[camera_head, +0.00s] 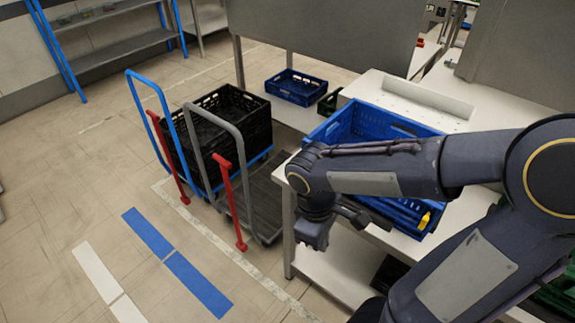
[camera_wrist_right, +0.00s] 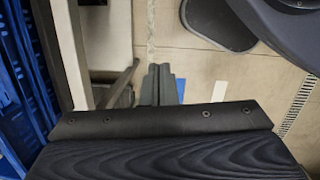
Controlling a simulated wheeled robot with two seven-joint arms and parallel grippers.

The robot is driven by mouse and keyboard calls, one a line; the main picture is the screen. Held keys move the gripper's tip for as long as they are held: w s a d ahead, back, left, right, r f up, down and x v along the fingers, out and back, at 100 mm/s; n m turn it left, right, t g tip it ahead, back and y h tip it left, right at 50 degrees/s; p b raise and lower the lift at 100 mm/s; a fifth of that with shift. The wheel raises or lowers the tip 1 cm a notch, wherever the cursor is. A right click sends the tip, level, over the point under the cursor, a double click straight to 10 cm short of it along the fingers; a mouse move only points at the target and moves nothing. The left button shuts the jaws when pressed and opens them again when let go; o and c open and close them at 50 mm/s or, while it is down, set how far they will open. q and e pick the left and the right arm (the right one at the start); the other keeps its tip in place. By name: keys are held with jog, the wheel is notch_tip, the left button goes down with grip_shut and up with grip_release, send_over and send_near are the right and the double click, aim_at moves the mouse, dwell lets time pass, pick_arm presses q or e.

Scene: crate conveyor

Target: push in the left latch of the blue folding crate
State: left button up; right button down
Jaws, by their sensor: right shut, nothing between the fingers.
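The blue folding crate (camera_head: 342,122) stands on the white table, partly covered by my right arm. A yellow latch (camera_head: 424,221) shows at the right of its near side. The left latch is not visible; my arm covers that part of the crate. My right gripper (camera_head: 356,215) is at the crate's near side, close to the table's front edge; contact cannot be told. In the wrist view its fingers (camera_wrist_right: 161,84) are together and empty, with the blue crate (camera_wrist_right: 22,80) along the left edge. My left gripper is not in view.
The white table (camera_head: 287,177) has its front edge below my wrist. Trolleys with a black crate (camera_head: 240,103) and red posts (camera_head: 230,205) stand to the left. Another blue crate (camera_head: 296,87) sits behind. Floor at front left is clear.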

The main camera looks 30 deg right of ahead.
jog(key=w+a+f+n+t+h+p, duration=0.1)
jog(key=w+a+n+t+h, duration=0.25)
jog(key=w+n+h, duration=0.5)
jog(key=w+a+f+n+t+h+p, duration=0.1)
jog(key=w+a+f+n+t+h, duration=0.1)
jog(key=w+n+t+h, duration=0.5)
jog(key=w+d+g+p, duration=0.2)
jog(key=w+d+p, duration=0.1)
jog(key=w+d, duration=0.6)
jog(key=d+n, duration=0.1)
jog(key=d, duration=0.2)
jog(key=shift+d+p, duration=0.25)
jog(key=shift+p, duration=0.15)
jog(key=shift+r, duration=0.1)
